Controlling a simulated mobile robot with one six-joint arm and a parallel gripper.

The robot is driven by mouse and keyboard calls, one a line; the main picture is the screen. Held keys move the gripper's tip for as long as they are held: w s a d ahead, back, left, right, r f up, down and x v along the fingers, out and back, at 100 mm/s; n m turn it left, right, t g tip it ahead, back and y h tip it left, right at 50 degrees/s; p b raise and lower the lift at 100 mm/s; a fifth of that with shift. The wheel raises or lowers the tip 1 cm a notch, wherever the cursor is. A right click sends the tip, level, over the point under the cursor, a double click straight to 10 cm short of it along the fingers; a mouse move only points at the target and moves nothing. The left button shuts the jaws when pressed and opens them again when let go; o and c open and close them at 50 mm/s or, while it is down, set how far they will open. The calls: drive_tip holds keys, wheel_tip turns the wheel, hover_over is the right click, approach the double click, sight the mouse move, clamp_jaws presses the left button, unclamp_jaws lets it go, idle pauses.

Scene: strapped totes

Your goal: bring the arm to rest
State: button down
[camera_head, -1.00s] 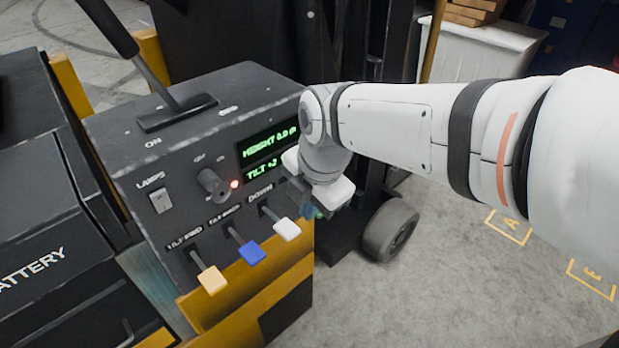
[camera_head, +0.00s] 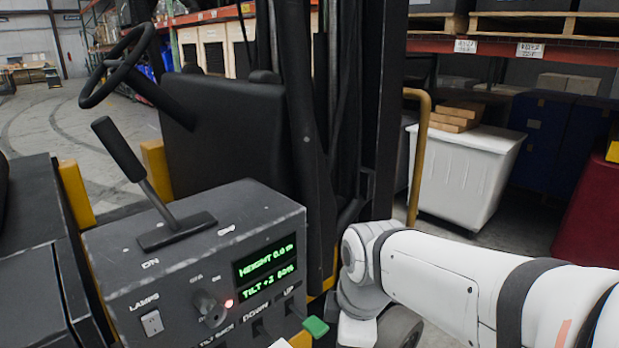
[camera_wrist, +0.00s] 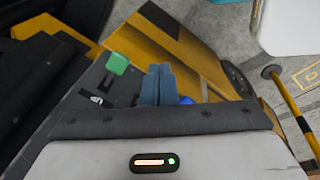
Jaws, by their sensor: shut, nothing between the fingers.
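My arm (camera_head: 440,275) reaches in from the lower right of the head view, its wrist beside the right end of the control panel (camera_head: 190,270). In the wrist view my gripper (camera_wrist: 157,72) is shut, its two blue-grey fingers together and empty. A green lever knob (camera_wrist: 117,63) stands left of the fingers and a blue knob (camera_wrist: 187,100) just right of them, partly hidden. The head view also shows the green knob (camera_head: 316,326), close to my wrist. The fingers are out of sight there. I cannot tell whether they touch anything.
The panel's lit display (camera_head: 266,270) reads height 0.0 m and tilt +2. A black lever (camera_head: 130,165) rises from the panel top. The dark mast (camera_head: 345,130) stands behind my wrist. A white bin (camera_head: 465,170) and a yellow post (camera_head: 418,150) stand behind the arm.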

drive_tip(key=s+d+m+h+p, duration=0.1)
drive_tip(key=s+d+m, duration=0.3)
drive_tip(key=d+m, duration=0.5)
drive_tip(key=shift+s+f+m+p, duration=0.2)
drive_tip(key=shift+m+p, duration=0.1)
drive_tip(key=shift+m, duration=3.5)
drive_tip(key=shift+d, duration=0.1)
